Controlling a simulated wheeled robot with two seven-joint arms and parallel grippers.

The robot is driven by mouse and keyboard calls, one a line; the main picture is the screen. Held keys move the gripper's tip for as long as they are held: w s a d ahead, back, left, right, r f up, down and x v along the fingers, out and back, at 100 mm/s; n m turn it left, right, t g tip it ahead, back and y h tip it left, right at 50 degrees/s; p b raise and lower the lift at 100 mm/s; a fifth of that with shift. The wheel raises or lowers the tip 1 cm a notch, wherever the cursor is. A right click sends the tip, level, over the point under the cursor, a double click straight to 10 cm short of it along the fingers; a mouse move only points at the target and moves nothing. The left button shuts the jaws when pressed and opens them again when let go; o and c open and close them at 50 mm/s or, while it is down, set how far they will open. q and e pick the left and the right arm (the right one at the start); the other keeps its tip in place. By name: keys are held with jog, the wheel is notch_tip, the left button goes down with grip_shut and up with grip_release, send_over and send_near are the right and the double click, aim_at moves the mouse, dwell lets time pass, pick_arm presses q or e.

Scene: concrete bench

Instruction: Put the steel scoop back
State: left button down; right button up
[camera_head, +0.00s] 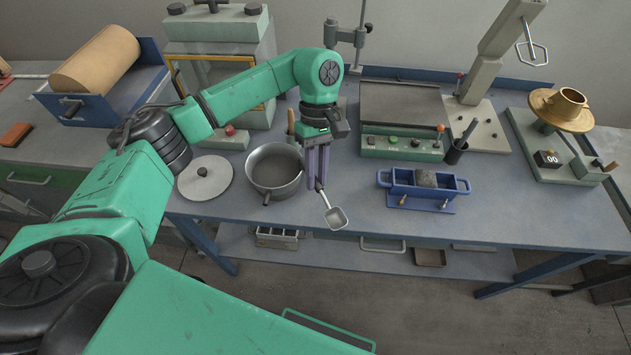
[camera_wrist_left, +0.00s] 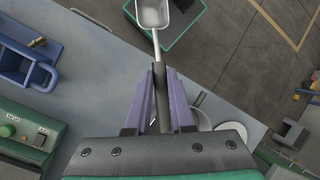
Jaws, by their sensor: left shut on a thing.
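The steel scoop (camera_head: 337,217) is in my left gripper (camera_head: 318,182). The gripper's purple fingers point down and are shut on the scoop's handle, just right of the steel pot (camera_head: 274,185). The scoop's square bowl hangs tilted at the front edge of the bench, apart from the pot. In the left wrist view, the scoop's bowl (camera_wrist_left: 153,13) is at the top and its dark handle (camera_wrist_left: 162,100) lies between the fingers of my left gripper (camera_wrist_left: 160,80). My right gripper is not in view.
A round lid (camera_head: 205,180) lies left of the pot. A blue mould (camera_head: 403,188) holding a grey block, a dark pen cup (camera_head: 456,152) and a scale with a brass pan (camera_head: 562,110) stand to the right. A green control box (camera_head: 400,142) is behind. The front right bench is clear.

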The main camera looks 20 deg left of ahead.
aim_at(300, 165)
pick_arm(q)
jog(key=w+r+n+t+h+b, duration=0.2)
jog(key=w+r+n+t, duration=0.15)
jog(key=n, duration=0.65)
jog(key=w+r+n+t+h+b, duration=0.1)
jog(key=w+r+n+t+b, duration=0.2)
jog(key=n, duration=0.7)
jog(key=shift+t, duration=0.35)
jog(key=f+p, duration=0.1)
jog(key=f, duration=0.5)
jog(key=f+p, duration=0.1)
jog(key=f, duration=0.5)
jog(key=s+a+f+p, duration=0.1)
jog(key=f, duration=0.5)
jog(key=shift+f, duration=0.3)
jog(key=c, duration=0.8)
grip_release()
jog(key=shift+r, duration=0.1)
jog(key=shift+a+r, duration=0.2)
jog(key=shift+r, duration=0.05)
jog(key=b+v, duration=0.2)
jog(key=v, duration=0.9)
jog(key=shift+s+r, duration=0.1)
jog(key=shift+r, duration=0.05)
